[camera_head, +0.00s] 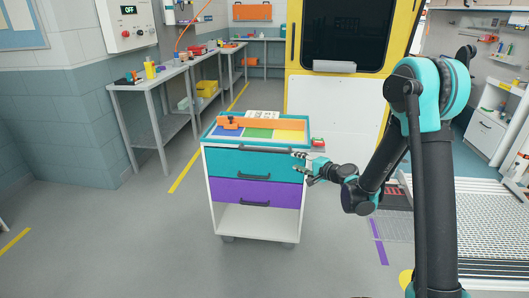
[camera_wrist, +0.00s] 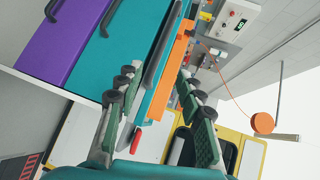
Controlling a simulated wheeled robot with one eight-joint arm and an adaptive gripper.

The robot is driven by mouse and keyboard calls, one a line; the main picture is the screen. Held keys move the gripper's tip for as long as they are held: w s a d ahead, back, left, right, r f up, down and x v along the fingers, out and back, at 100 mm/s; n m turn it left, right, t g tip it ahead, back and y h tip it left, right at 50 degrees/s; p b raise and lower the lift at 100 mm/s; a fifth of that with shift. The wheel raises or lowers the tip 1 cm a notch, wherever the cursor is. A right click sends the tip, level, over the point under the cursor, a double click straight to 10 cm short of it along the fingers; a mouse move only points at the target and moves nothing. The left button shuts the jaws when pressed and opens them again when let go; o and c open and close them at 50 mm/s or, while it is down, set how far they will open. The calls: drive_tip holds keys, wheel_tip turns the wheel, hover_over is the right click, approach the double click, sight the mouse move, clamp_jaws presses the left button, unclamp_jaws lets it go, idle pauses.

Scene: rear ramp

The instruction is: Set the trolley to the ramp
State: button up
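The ramp (camera_head: 488,212), a metal tread plate, lies at the right, partly hidden by my arm.
A yellow-framed vehicle door (camera_head: 343,85) with a white panel stands behind the trolley. Workbenches (camera_head: 160,75) line the left wall. A purple floor line (camera_head: 378,241) and a yellow floor mark lie right of the trolley. Floor is clear in front and left.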

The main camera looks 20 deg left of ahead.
drive_tip(key=m+y, duration=0.1)
drive_tip(key=m, duration=0.1)
approach(266, 151)
drive_tip(key=shift+t, duration=0.3)
drive_tip(key=x, duration=1.1)
drive_tip(key=shift+a+f, duration=0.15)
drive_tip(key=shift+a, duration=0.05)
clamp_jaws()
